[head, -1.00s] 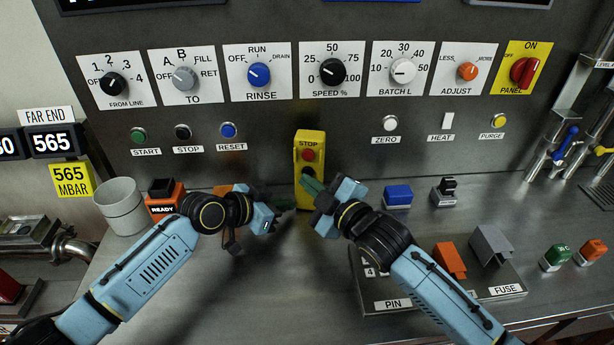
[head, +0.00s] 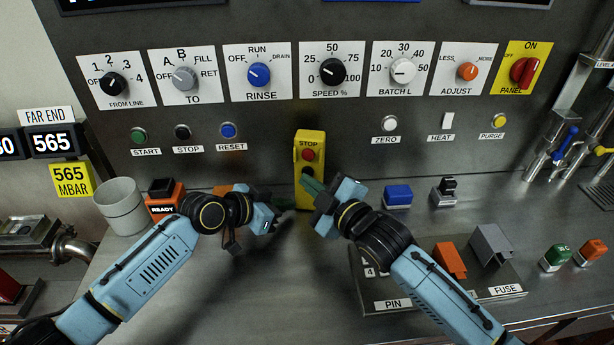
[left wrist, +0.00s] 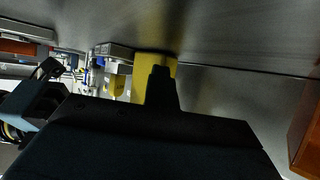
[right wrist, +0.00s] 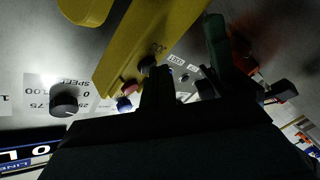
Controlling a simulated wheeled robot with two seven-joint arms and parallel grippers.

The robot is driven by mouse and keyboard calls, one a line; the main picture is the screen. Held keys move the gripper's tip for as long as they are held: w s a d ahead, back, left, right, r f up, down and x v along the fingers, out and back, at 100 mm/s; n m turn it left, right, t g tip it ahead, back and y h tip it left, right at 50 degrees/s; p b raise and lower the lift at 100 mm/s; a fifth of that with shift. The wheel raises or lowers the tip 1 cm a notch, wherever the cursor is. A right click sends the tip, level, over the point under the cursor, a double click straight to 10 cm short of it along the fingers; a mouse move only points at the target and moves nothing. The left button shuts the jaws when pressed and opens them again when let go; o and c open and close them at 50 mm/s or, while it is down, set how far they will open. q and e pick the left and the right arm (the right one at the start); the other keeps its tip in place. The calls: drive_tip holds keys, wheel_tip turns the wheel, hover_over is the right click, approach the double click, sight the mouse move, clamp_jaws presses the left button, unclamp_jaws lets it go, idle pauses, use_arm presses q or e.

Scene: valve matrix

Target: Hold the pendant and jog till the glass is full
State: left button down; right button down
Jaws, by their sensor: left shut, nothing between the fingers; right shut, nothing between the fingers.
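The yellow pendant (head: 312,141) stands upright against the panel's foot, with a red STOP button (head: 308,155) and a black button (head: 308,170) below it. My right gripper (head: 309,183) is shut and empty, its tips right at the pendant's front near the black button. In the right wrist view the finger ends close to the black button (right wrist: 147,63); I cannot tell whether it touches. My left gripper (head: 284,208) is shut and empty, low beside the pendant's left side. The left wrist view shows the yellow pendant (left wrist: 140,85) behind the finger. I cannot make out a glass.
A grey-white cylindrical container (head: 121,208) and an orange READY block (head: 163,204) stand left. A blue block (head: 398,196), a black switch block (head: 445,191) and a PIN/FUSE tray (head: 393,305) lie right. Knobs line the panel above. The front middle counter is clear.

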idle(0.3)
drive_tip(key=shift+s+a, duration=0.2)
drive_tip(key=shift+s, duration=0.85)
drive_tip(key=shift+s+a, duration=0.2)
drive_tip(key=shift+s, duration=0.6)
drive_tip(key=shift+s+a, duration=0.2)
drive_tip(key=shift+s, duration=0.65)
drive_tip(key=shift+s+a, duration=0.2)
drive_tip(key=shift+s, duration=0.6)
idle(0.9)
drive_tip(key=s, duration=0.1)
drive_tip(key=s+a, duration=0.1)
drive_tip(key=s, duration=0.1)
drive_tip(key=shift+s, duration=0.3)
drive_tip(key=shift+w, duration=0.1)
drive_tip(key=w+d, duration=0.2)
drive_tip(key=w, duration=0.6)
drive_tip(key=shift+w, duration=0.2)
